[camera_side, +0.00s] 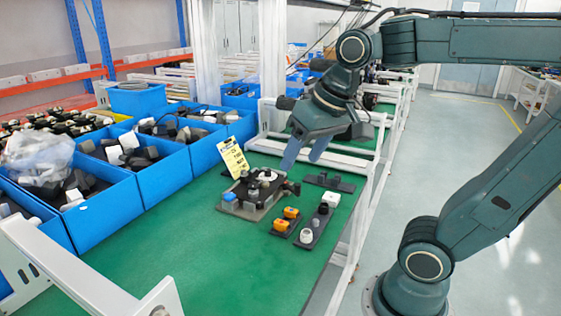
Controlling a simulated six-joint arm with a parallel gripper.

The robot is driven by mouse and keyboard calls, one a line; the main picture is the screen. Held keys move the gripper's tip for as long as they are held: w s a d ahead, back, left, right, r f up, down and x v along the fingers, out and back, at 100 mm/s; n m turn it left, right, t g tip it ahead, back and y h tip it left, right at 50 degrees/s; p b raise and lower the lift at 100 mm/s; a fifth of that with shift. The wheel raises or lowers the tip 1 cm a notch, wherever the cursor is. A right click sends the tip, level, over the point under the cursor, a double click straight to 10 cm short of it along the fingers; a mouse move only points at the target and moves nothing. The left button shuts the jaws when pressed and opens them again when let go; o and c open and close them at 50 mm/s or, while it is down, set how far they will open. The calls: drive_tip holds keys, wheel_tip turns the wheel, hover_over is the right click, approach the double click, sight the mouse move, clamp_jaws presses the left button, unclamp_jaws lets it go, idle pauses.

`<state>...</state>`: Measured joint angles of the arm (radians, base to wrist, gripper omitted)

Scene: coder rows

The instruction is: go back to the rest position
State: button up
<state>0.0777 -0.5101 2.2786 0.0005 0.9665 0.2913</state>
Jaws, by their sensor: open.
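My gripper (304,153) is at the end of my dark green arm, pointing down above the far part of the green table (180,262). Its two blue-grey fingers are spread apart, with nothing seen between them. Just below and to the left of the fingers is a grey fixture plate (240,210) with dark parts and a pale round part on it. The fingertips look close to its far side; the exact height above it is unclear.
Blue bins (110,205) of parts line the table's left side. A yellow tag (233,158) stands behind the fixture. Right of it are a small holder with orange parts (286,219) and a dark strip with white parts (318,222). A white frame (362,215) edges the right. The front table is clear.

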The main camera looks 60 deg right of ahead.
drive_tip(key=s+a+f+n+t, duration=0.1)
drive_tip(key=s+a+f+n, duration=0.1)
drive_tip(key=s+f+n, duration=0.1)
drive_tip(key=s+n, duration=0.1)
drive_tip(key=s, duration=0.1)
drive_tip(key=shift+s+f, duration=0.15)
drive_tip(key=shift+s, duration=0.25)
idle(0.8)
